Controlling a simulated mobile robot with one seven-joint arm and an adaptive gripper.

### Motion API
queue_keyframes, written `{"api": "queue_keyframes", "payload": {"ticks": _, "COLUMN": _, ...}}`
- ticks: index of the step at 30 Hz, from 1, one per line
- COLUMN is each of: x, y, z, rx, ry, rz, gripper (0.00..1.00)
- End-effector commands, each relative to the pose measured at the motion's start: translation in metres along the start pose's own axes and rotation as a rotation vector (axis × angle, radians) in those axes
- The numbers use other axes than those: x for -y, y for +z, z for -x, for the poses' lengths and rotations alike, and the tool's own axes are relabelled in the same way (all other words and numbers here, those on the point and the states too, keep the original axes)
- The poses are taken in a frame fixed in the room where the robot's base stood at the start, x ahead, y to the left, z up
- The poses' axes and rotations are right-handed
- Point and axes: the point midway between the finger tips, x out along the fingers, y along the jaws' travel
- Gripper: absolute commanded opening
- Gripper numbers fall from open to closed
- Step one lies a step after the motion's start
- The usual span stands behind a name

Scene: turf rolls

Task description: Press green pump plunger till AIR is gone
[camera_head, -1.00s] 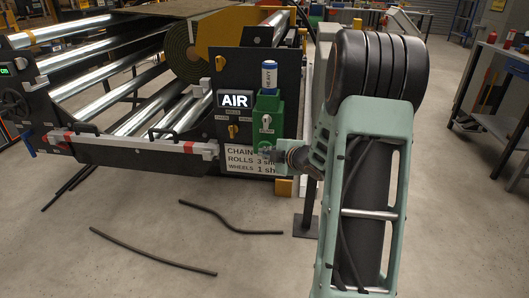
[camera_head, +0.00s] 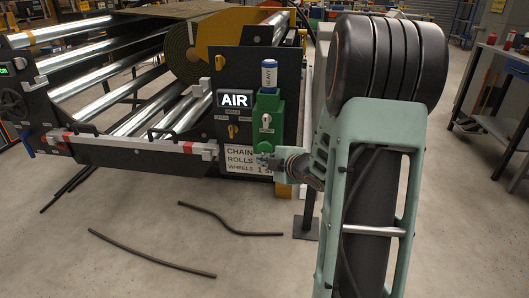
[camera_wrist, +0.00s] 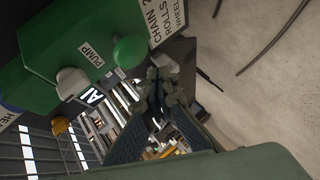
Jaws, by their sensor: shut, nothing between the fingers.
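The green pump (camera_head: 267,112) is a box on the machine's dark panel, with a pale knob on its front. In the wrist view the pump (camera_wrist: 65,35) fills the upper left, with its "PUMP" label and round green plunger knob (camera_wrist: 131,50). The AIR sign (camera_head: 235,100) is lit white in the head view; part of it (camera_wrist: 92,97) shows in the wrist view. My gripper (camera_head: 266,161) is just below the pump, over the text plate. In the wrist view my gripper (camera_wrist: 162,78) is shut and empty beside the plunger knob; I cannot tell whether they touch.
A blue-and-white canister (camera_head: 269,75) labelled HEAVY stands on top of the pump. The text plate (camera_head: 237,160) is partly covered by my gripper. Loose dark rods (camera_head: 150,252) lie on the otherwise open floor.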

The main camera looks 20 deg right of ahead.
Motion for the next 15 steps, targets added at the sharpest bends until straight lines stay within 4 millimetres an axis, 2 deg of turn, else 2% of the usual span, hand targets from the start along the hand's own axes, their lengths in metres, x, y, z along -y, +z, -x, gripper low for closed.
{"api": "queue_keyframes", "payload": {"ticks": 7, "x": 0.013, "y": -0.012, "z": 0.016, "rx": 0.0, "ry": 0.0, "rz": -0.001, "gripper": 0.0}}
{"api": "queue_keyframes", "payload": {"ticks": 15, "x": 0.015, "y": -0.015, "z": 0.021, "rx": 0.0, "ry": 0.0, "rz": -0.002, "gripper": 0.0}}
